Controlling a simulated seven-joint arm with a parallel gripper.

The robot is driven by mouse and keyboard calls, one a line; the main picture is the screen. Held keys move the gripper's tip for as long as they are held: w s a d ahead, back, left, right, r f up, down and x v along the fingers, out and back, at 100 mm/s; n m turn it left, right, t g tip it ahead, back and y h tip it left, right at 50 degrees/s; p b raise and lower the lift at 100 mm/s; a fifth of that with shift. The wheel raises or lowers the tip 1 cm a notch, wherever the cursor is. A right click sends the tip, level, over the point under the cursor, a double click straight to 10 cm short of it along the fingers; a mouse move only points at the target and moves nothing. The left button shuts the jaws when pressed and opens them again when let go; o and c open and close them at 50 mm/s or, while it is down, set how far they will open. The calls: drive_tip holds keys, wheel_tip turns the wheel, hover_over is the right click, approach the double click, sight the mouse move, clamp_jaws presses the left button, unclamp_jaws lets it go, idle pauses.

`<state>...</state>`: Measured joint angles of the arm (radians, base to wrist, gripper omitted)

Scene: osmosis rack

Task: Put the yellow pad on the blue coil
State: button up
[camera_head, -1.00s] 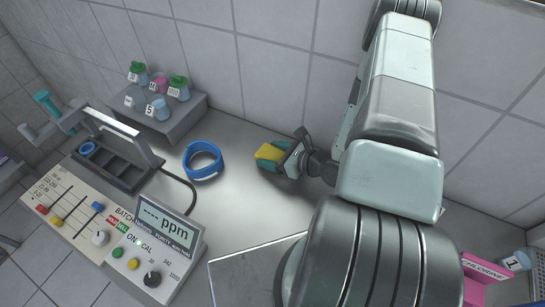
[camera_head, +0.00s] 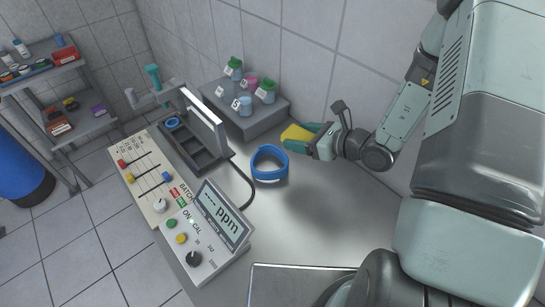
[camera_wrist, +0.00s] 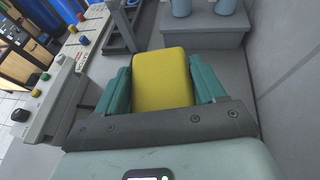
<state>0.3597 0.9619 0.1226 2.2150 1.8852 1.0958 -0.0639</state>
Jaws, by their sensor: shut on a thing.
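The yellow pad (camera_head: 297,134) is held between the green fingers of my gripper (camera_head: 308,133), to the right of the blue coil and apart from it. In the wrist view the yellow pad (camera_wrist: 162,79) fills the space between the two fingers of my gripper (camera_wrist: 161,85). The blue coil (camera_head: 269,174) is a ring on the grey bench, near its middle. I cannot make out the coil in the wrist view; the pad and gripper may hide it.
A grey stepped rack (camera_head: 262,122) with several small capped bottles stands behind the coil. A control panel with a ppm display (camera_head: 220,213) and a black tray (camera_head: 190,150) with a raised frame lie to the left. A black cable runs beside the coil. The bench in front is clear.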

drive_tip(key=w+a+r+n+g+y, duration=0.1)
drive_tip(key=a+r+n+g, duration=0.1)
drive_tip(key=a, duration=0.6)
hover_over(269, 157)
wheel_tip(269, 157, down, 4)
drive_tip(key=shift+f, duration=2.75)
drive_tip(key=shift+f, duration=0.15)
drive_tip(key=o, duration=1)
